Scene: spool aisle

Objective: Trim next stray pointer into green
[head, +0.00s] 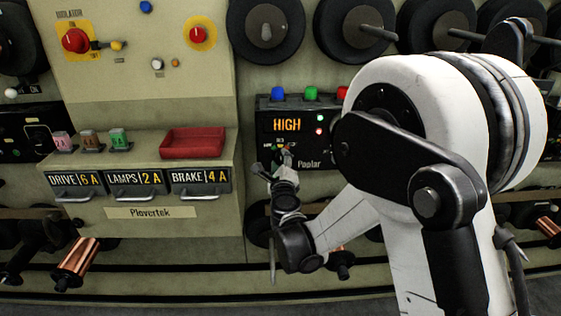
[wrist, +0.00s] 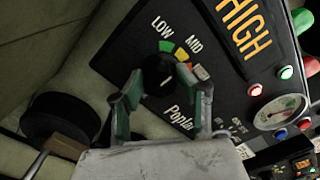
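The Poplar panel (head: 312,121) is a black box reading HIGH in orange in the head view. In the wrist view its dark round knob (wrist: 157,70) has a pale line and LOW and MID marks with green and yellow bands. A small round gauge (wrist: 280,112) with a pale face sits lower right of the HIGH display; I cannot make out its pointer. My gripper (wrist: 168,84) is open, fingers apart, at the knob's near side; I cannot tell whether they touch it. In the head view my gripper (head: 284,158) is at the panel's lower left and hides the knob.
A beige console (head: 140,220) with labelled drawers and a red tray (head: 193,142) stands left of the panel. Black spools (head: 265,30) hang above. Coloured buttons (head: 311,94) top the panel. A dark roller (wrist: 62,118) lies left of my gripper in the wrist view.

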